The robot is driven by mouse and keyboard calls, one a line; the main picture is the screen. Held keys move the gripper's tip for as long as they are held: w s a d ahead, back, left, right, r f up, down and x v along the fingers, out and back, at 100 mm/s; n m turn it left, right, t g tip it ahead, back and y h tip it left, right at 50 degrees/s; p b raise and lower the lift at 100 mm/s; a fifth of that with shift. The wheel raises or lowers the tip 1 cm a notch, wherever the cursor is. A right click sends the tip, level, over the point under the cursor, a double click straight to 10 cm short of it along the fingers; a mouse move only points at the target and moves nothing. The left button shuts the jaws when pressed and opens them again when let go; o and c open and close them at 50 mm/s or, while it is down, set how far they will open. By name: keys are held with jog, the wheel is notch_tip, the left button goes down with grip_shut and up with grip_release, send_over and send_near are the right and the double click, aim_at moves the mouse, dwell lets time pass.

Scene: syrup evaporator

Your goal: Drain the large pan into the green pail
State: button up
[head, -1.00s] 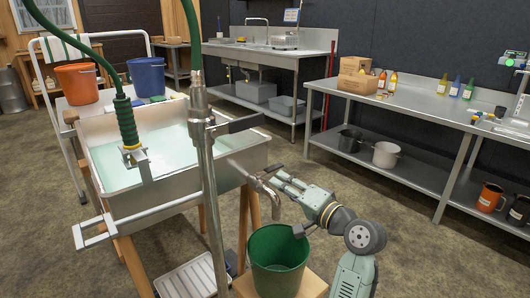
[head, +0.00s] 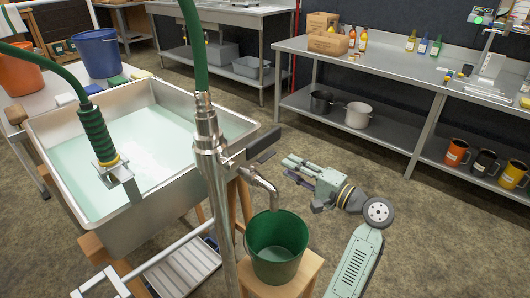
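The large pan (head: 60,160) is a deep metal basin at left holding pale green liquid. A metal spout (head: 268,190) at its right side bends down over the green pail (head: 258,236). A dark lever (head: 262,145) shows above the spout. The pail stands upright on a wooden stool (head: 308,268); a paler patch shows inside its bottom, and I cannot tell if it is liquid. No stream is clear under the spout. My gripper (head: 289,170) is right of the spout, apart from it, its fingers spread and empty. The upright pipe hides part of the pan's side.
A vertical metal pipe (head: 214,180) with a green hose (head: 190,35) stands before the pan. A side table holds a blue bucket (head: 97,53) and an orange bucket (head: 18,70). A steel workbench (head: 390,68) stands at back right. Floor between is clear.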

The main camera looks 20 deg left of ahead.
aim_at(267, 155)
jog(key=p+x, duration=0.1)
jog(key=x, duration=0.8)
jog(key=shift+c, duration=0.2)
grip_shut()
dwell(0.5)
